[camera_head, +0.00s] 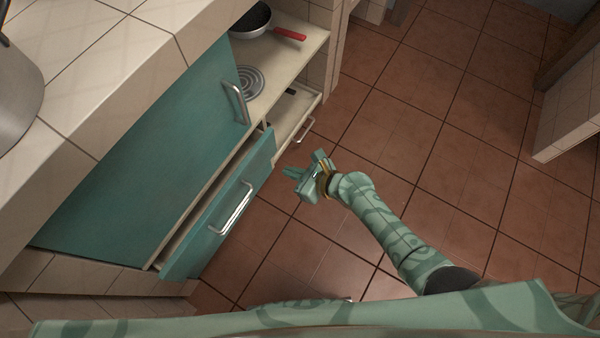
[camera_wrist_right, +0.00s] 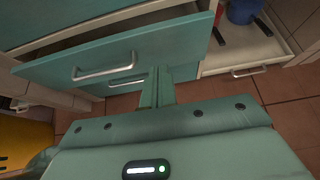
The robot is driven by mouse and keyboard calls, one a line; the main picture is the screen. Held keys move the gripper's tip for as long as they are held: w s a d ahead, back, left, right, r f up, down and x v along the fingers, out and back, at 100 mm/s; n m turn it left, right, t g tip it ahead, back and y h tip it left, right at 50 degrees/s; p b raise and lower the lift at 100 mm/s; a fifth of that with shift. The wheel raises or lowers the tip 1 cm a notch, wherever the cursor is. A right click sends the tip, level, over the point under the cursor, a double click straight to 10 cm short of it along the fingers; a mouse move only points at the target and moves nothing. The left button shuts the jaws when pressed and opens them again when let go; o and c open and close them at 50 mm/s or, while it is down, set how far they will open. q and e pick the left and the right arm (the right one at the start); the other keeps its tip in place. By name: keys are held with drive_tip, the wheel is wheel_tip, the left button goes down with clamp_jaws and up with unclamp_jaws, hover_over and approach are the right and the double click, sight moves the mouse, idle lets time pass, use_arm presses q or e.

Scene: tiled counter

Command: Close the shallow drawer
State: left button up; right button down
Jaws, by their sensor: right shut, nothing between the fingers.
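A wide teal-fronted drawer (camera_head: 222,222) with a bar handle stands open from the cabinet at a slant in the head view. Its front also fills the upper left of the right wrist view (camera_wrist_right: 150,42). Beyond it a narrower pale drawer (camera_head: 302,108) stands open too; it is at the upper right of the right wrist view (camera_wrist_right: 210,66). I cannot tell for sure which one is the shallow drawer. My right gripper (camera_head: 288,172) is shut and empty, just right of the teal front's far end. Its fingers also show in the wrist view (camera_wrist_right: 157,88). My left gripper is out of view.
The pale drawer holds a blue container (camera_wrist_right: 243,10) and a dark-handled item (camera_wrist_right: 264,26). A tiled counter (camera_head: 100,60) is at left. Open tiled floor (camera_head: 440,110) lies right.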

use_arm(q)
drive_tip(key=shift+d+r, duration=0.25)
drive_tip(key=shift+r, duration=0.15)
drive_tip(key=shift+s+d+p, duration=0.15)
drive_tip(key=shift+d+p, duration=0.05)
drive_tip(key=shift+p, duration=0.15)
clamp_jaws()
use_arm(e)
drive_tip(key=v, duration=0.2)
drive_tip(key=shift+s+d+r, duration=0.1)
drive_tip(key=shift+d+r, duration=0.05)
drive_tip(key=shift+r, duration=0.05)
